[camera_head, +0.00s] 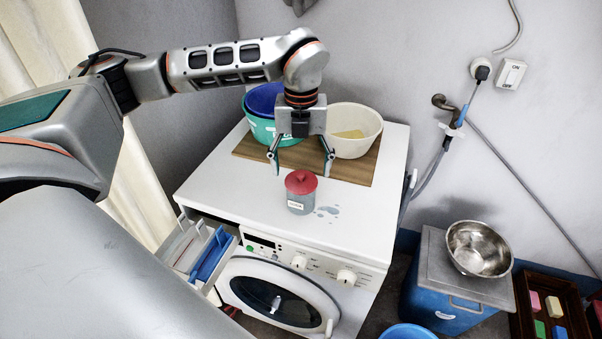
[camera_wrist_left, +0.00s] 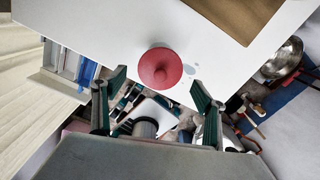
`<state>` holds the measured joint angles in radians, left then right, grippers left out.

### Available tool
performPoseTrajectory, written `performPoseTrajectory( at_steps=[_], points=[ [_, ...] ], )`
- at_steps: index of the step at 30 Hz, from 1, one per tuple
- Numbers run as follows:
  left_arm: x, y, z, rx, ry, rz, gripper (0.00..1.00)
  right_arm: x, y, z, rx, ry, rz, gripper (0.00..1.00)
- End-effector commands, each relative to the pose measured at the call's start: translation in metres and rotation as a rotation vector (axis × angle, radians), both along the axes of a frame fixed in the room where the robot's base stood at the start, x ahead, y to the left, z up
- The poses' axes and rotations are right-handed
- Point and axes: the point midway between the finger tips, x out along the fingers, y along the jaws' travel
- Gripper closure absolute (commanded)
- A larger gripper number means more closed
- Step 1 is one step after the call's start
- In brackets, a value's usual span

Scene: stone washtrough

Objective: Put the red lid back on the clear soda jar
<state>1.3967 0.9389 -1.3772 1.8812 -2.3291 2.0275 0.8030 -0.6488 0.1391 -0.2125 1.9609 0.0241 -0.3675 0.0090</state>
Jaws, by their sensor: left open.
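The clear soda jar (camera_head: 301,205) stands upright on the white top of the washing machine, with a small label on its front. The red lid (camera_head: 301,182) with a knob sits on the jar's mouth; I cannot tell whether it is fully seated. In the left wrist view the red lid (camera_wrist_left: 160,68) is seen from above and hides the jar beneath it. My left gripper (camera_head: 301,170) is open and empty, pointing down above and behind the lid, its fingers apart. Its fingers also show in the left wrist view (camera_wrist_left: 158,90). My right gripper is not in view.
A wooden board (camera_head: 358,172) behind the jar holds a cream basin (camera_head: 352,143) and stacked teal and blue tubs (camera_head: 262,128). Water marks (camera_head: 328,211) lie right of the jar. The detergent drawer (camera_head: 205,255) is pulled out. A metal bowl (camera_head: 479,248) sits on a blue bin at right.

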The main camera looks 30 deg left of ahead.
Motion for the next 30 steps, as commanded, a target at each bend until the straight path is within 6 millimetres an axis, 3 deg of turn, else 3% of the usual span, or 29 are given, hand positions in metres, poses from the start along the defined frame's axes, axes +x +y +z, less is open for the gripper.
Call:
performPoseTrajectory(
  at_steps=[6,13,19,30],
  points=[
    [0.001,0.000,0.049,0.000,-0.004,0.001,0.28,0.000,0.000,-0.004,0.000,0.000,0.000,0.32],
    [0.000,0.000,0.086,0.000,-0.002,0.000,0.28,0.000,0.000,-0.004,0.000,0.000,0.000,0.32],
    [0.000,0.000,0.098,0.001,0.001,0.000,0.28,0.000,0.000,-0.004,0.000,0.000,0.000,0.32],
    [0.000,0.000,0.099,0.000,0.000,0.000,0.28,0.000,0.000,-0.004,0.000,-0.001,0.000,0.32]
  ],
)
